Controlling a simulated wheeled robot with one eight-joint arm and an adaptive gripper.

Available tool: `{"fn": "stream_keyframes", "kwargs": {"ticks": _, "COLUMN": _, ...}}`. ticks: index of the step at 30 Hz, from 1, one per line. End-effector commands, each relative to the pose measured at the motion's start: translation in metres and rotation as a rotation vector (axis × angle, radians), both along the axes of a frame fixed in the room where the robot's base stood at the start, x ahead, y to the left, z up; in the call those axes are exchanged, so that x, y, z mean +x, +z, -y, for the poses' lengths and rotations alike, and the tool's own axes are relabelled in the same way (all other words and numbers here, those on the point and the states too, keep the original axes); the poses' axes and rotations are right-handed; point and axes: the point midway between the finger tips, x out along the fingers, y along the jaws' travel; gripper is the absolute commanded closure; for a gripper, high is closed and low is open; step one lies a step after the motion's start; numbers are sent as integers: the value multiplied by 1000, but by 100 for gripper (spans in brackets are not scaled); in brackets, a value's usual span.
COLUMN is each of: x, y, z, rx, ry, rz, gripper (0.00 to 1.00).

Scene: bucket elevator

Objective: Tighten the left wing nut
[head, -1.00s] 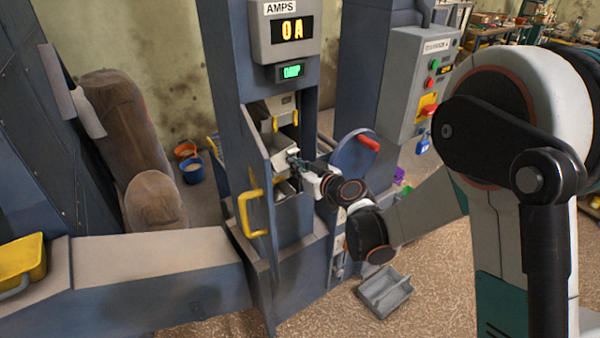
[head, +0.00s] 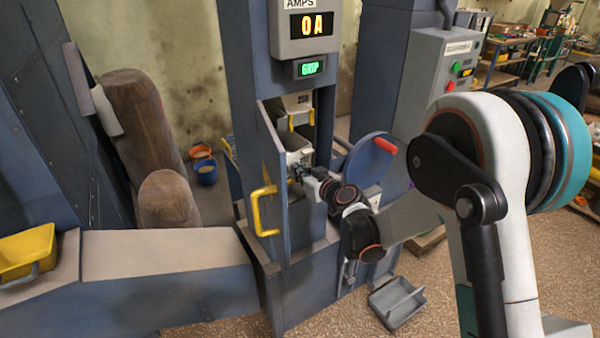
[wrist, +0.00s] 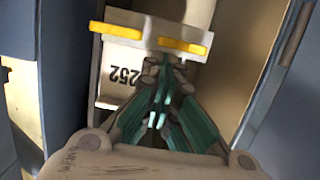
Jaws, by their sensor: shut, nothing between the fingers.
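My gripper (head: 301,173) reaches through the open front of the blue elevator casing (head: 245,120), beside a pale bucket (head: 298,156). In the wrist view its teal fingers (wrist: 160,118) are together and empty, over the lower part of a pale bucket face (wrist: 112,72) marked 252, upside down in that picture. Two yellow strips (wrist: 116,31) and (wrist: 184,46) cross the upper part of that face.
Casing walls stand close on both sides of my gripper. A yellow handle (head: 259,211) is on the left of the opening, and a blue wheel with a red knob (head: 385,146) is at the right. A grey tray (head: 397,302) lies on the floor. The amps display (head: 311,24) reads 0.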

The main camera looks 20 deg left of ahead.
Motion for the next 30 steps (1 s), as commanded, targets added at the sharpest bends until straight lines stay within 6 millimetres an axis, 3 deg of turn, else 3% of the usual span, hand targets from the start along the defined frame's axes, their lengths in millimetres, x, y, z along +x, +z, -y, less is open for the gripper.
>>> {"fn": "stream_keyframes", "kwargs": {"ticks": 30, "x": 5, "y": -4, "z": 4, "rx": 108, "ry": -1, "rz": -127, "gripper": 100}}
